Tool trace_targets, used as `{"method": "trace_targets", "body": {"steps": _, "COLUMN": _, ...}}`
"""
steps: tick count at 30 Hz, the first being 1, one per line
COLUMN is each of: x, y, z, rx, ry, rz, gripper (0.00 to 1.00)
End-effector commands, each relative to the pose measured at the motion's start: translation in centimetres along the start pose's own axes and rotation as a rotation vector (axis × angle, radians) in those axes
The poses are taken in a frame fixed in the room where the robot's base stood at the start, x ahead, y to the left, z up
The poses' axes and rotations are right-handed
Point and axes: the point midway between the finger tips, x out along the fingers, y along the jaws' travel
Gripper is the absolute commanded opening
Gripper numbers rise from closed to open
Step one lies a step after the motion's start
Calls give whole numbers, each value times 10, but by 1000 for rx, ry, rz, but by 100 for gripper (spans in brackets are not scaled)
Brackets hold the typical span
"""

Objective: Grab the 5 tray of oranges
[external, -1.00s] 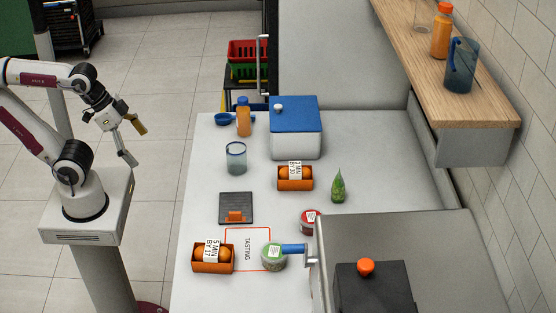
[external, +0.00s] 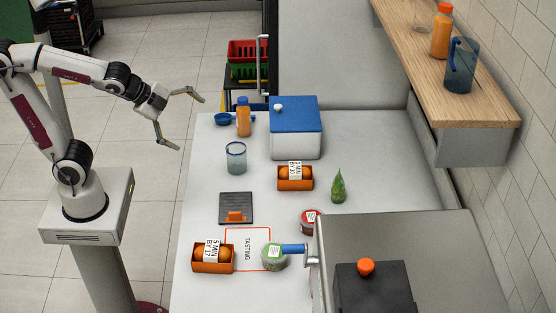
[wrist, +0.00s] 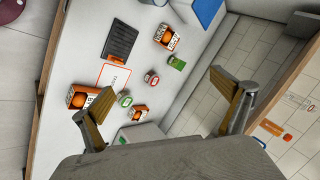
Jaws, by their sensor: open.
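The orange tray of oranges with the 5 MIN label (external: 212,266) sits at the front left of the white counter, beside the TASTING card. In the wrist view a labelled orange tray (wrist: 76,95) beside that card shows near my left finger, which covers part of its label. A second tray of oranges (external: 295,185), labelled BY 30, stands farther back near the blue-lidded box; it shows in the wrist view (wrist: 167,38). My gripper (external: 190,123) is wide open and empty, in the air at the counter's left edge, apart from both trays.
The TASTING card (external: 248,250), a green-labelled tub (external: 273,257) and a dark board (external: 236,206) lie near the 5 tray. A glass jug (external: 236,158), juice bottle (external: 243,118) and blue-lidded box (external: 296,130) stand behind. A metal machine (external: 430,255) occupies the front right.

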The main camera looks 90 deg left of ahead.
Motion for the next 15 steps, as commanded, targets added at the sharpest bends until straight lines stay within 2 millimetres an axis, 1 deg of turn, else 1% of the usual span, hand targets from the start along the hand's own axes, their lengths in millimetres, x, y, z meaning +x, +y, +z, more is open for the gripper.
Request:
{"method": "trace_targets", "body": {"steps": 1, "x": 9, "y": -8, "z": -6, "rx": 75, "ry": 6, "rz": -17, "gripper": 100}}
{"method": "trace_targets", "body": {"steps": 6, "x": 35, "y": -33, "z": -28, "rx": 348, "ry": 42, "rz": -78, "gripper": 100}}
{"method": "trace_targets", "body": {"steps": 12, "x": 68, "y": -51, "z": -56, "rx": 676, "ry": 92, "rz": -139, "gripper": 100}}
{"method": "trace_targets", "body": {"steps": 15, "x": 84, "y": -56, "z": -71, "rx": 840, "ry": 123, "rz": -167, "gripper": 100}}
